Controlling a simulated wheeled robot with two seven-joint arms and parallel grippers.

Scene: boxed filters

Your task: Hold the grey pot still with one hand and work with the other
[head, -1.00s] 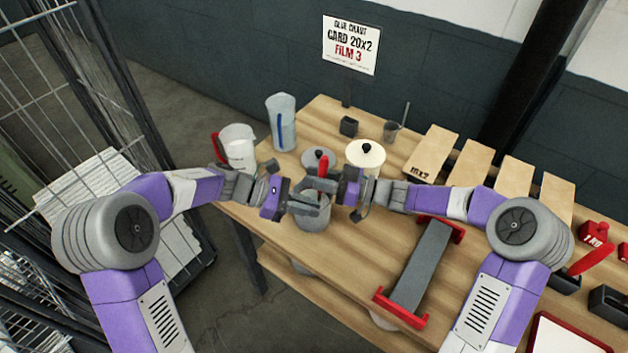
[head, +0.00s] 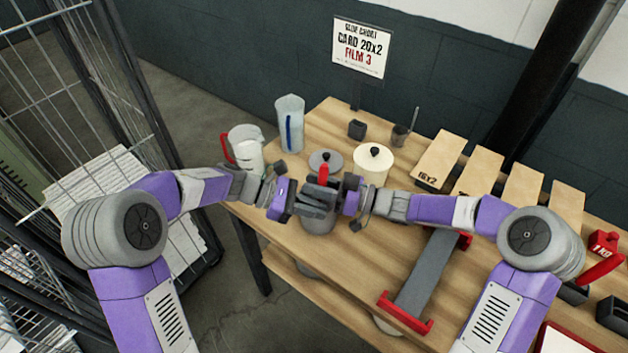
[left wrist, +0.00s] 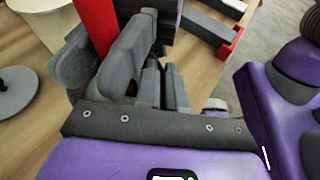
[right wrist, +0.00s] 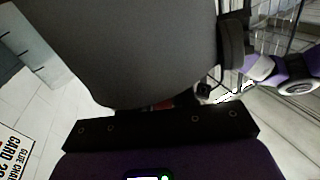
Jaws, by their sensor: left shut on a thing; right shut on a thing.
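The grey pot (head: 318,225) stands near the table's front edge in the head view, its upper part mostly hidden by my grippers. My left gripper (head: 308,205) is shut at the pot's top; the exact contact is hidden. My right gripper (head: 330,190) is just above and beside it, shut on a red-handled tool (head: 323,173) that stands up between its fingers. The red handle also shows in the left wrist view (left wrist: 95,25). The tool's lower end is hidden. In the right wrist view a large dark grey shape blocks most of the scene.
Behind the grippers are a grey lid (head: 326,161) and a cream pot (head: 373,166). A red-handled jug (head: 246,146) and a clear jug (head: 289,125) stand at the left. A grey bar with red ends (head: 425,275) lies right. A wire cage (head: 120,75) is left of the table.

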